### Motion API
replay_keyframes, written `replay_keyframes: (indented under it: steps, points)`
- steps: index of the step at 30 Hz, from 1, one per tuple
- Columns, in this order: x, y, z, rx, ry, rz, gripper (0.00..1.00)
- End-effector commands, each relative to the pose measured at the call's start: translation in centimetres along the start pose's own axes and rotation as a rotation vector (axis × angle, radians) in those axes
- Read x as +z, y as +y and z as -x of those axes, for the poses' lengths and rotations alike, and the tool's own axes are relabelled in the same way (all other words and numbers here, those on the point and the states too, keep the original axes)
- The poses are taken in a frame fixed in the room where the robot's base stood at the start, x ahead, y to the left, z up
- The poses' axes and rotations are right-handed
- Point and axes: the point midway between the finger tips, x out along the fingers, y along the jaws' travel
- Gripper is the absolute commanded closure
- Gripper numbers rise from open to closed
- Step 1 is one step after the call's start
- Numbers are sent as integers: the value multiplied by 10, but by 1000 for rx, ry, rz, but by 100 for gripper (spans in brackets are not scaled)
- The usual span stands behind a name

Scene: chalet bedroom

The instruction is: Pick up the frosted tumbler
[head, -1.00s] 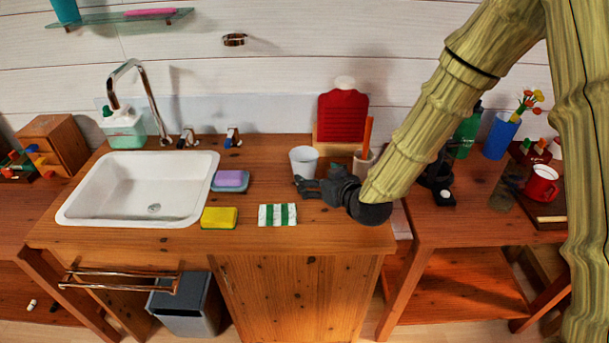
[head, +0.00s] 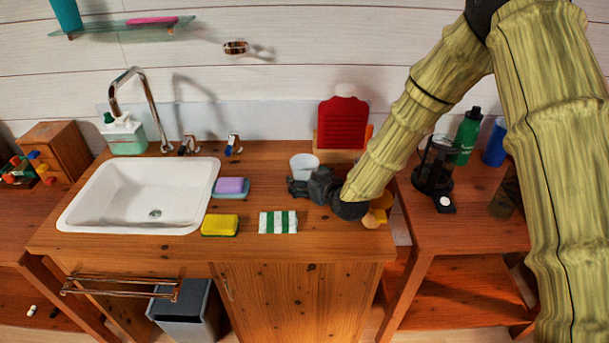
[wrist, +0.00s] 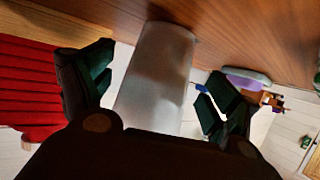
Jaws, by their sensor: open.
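The frosted tumbler (head: 303,164) is a whitish cup standing upright on the wooden washstand top, right of the sink. My gripper (head: 298,188) is low over the counter, just in front of the tumbler in the head view, and covers its lower part. In the wrist view the tumbler (wrist: 158,80) lies between the two dark fingers of my gripper (wrist: 155,92). The fingers are open, one on each side, with a visible gap to the tumbler.
A red ribbed object (head: 342,123) stands behind my gripper. A purple soap on a dish (head: 231,187), a yellow sponge (head: 220,225) and a green-striped cloth (head: 278,222) lie left and in front. The white sink (head: 140,195) is further left. A side table (head: 470,225) stands right.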

Motion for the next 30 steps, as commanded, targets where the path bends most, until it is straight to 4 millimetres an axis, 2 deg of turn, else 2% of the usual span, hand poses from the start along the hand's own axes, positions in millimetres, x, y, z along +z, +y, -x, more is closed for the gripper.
replay_keyframes:
  steps: [6,16,25,30]
  points:
    - [-1,1,-22,-1,0,0,12]
    - [0,1,-26,0,0,0,12]
    - [0,1,-26,0,0,0,66]
    - [-1,1,-26,0,1,0,68]
